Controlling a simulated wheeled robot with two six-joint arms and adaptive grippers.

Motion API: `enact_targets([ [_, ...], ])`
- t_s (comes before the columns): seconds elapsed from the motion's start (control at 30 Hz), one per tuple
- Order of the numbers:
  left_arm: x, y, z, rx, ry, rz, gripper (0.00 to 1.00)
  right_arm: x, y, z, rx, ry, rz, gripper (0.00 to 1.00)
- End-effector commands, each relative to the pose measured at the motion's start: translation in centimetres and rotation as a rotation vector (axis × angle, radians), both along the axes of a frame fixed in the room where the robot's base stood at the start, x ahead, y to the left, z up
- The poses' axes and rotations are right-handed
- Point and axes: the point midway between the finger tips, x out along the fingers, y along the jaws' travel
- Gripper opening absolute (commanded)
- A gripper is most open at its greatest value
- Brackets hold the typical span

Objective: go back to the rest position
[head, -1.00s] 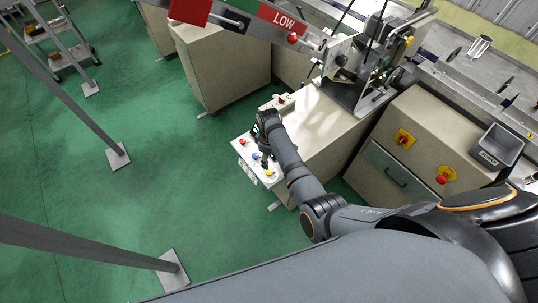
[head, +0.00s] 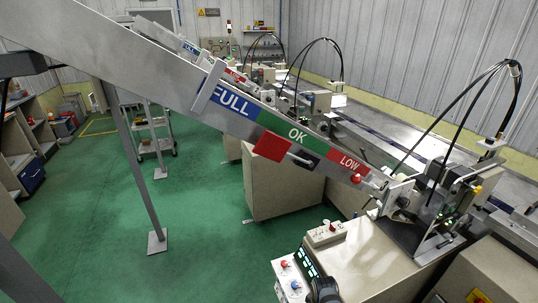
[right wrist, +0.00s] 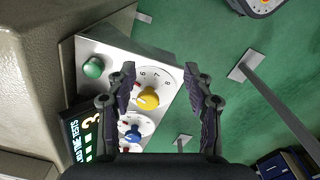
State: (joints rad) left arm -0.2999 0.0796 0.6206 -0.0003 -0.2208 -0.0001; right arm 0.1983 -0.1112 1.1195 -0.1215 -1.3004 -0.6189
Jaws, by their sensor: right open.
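My right gripper (right wrist: 160,78) is open in the right wrist view, with nothing between its two dark fingers. Beyond the fingers is a white control panel (right wrist: 150,58) with a yellow knob (right wrist: 148,98), a blue knob (right wrist: 132,132) and a green button (right wrist: 93,67). I cannot tell for sure how far the fingertips are from it. In the head view only a dark part of my right arm (head: 325,291) shows at the bottom edge, beside the panel (head: 288,278). My left gripper is in neither current view.
A beige machine cabinet (head: 375,265) carries the panel and a lit display (head: 308,262). A sloped chute (head: 150,65) with FULL, OK and LOW labels crosses above, on a grey post (head: 140,180).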

Motion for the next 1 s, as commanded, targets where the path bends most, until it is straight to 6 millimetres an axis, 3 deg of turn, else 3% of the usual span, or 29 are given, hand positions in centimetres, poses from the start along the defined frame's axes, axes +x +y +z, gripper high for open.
enact_targets([
  [0.03, 0.0, 0.0, -0.9, 0.000, 0.000, 0.000, 0.40, -3.1, -1.0, -4.6, -0.005, 0.011, -0.053, 0.52],
  [0.17, 0.1, 0.0, -1.9, -0.001, -0.001, 0.000, 0.40, -10.9, -3.3, -13.2, -0.009, -0.009, -0.215, 0.52],
  [0.2, 0.1, -0.1, -2.3, -0.001, -0.001, 0.000, 0.40, -13.6, -4.2, -15.5, -0.011, -0.015, -0.265, 0.52],
  [0.33, 0.1, -0.1, -3.2, -0.001, -0.001, 0.001, 0.40, -22.8, -6.9, -21.3, -0.018, -0.042, -0.422, 0.52],
  [0.4, 0.1, -0.1, -3.6, -0.001, -0.001, 0.001, 0.40, -27.3, -8.4, -23.2, -0.022, -0.058, -0.495, 0.52],
  [0.5, 0.1, -0.1, -4.0, -0.001, -0.001, 0.001, 0.40, -32.2, -9.9, -24.7, -0.026, -0.079, -0.576, 0.52],
  [0.6, 0.1, -0.1, -4.2, -0.001, -0.001, 0.001, 0.40, -35.1, -10.9, -25.3, -0.027, -0.095, -0.624, 0.52],
  [0.67, 0.0, -0.1, -4.2, -0.001, -0.001, 0.001, 0.40, -35.9, -11.2, -25.4, -0.027, -0.101, -0.638, 0.52],
  [0.93, 0.0, -0.1, -4.1, -0.001, -0.001, 0.001, 0.40, -36.1, -11.3, -25.3, -0.025, -0.105, -0.645, 0.52],
  [1.0, 0.0, -0.1, -4.2, -0.001, -0.001, 0.001, 0.40, -36.1, -11.3, -25.4, -0.025, -0.105, -0.644, 0.43],
])
